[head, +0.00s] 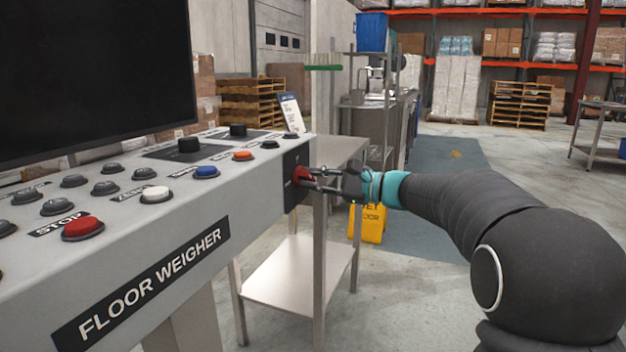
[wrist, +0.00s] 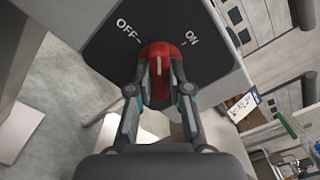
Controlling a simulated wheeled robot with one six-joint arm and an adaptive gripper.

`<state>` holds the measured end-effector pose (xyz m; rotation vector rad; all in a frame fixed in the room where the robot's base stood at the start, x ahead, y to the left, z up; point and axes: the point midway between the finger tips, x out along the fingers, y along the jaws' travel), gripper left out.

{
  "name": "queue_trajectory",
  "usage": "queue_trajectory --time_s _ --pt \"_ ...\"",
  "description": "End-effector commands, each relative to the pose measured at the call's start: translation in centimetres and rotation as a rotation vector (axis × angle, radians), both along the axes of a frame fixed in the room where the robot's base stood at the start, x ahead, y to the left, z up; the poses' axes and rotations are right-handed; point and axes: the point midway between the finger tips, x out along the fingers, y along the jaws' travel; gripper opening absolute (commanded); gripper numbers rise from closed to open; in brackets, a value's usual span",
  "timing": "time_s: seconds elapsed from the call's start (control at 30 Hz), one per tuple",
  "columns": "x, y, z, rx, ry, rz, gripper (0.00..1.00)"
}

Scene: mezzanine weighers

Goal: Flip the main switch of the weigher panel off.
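The main switch is a red rotary knob (wrist: 159,53) on the dark end plate (wrist: 110,42) of the weigher panel. The plate has an OFF mark on the left and an ON mark on the right in the wrist view. The knob's white line lies between the two marks. My gripper (wrist: 160,88) has one finger on each side of the knob, and both seem to touch it. In the head view the knob (head: 303,175) shows on the console's right end, with my gripper (head: 316,180) reaching it from the right. The fingertips partly cover it.
The console top (head: 250,185) carries a red STOP button (head: 83,228), blue, white and orange buttons, and black knobs. A steel table (head: 300,275) stands just beyond the switch end. A yellow wet-floor sign (head: 368,222) stands behind my gripper.

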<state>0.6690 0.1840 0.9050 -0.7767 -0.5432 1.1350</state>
Motion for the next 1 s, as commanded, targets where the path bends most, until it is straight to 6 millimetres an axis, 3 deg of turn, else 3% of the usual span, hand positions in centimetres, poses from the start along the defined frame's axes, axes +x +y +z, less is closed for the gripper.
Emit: queue_trajectory --time_s 0.43,1.0 --pt "-0.02 0.04 -0.47 -0.026 -0.073 0.002 0.0" --pt "-0.04 0.07 -0.58 -0.17 -0.47 0.003 0.0"
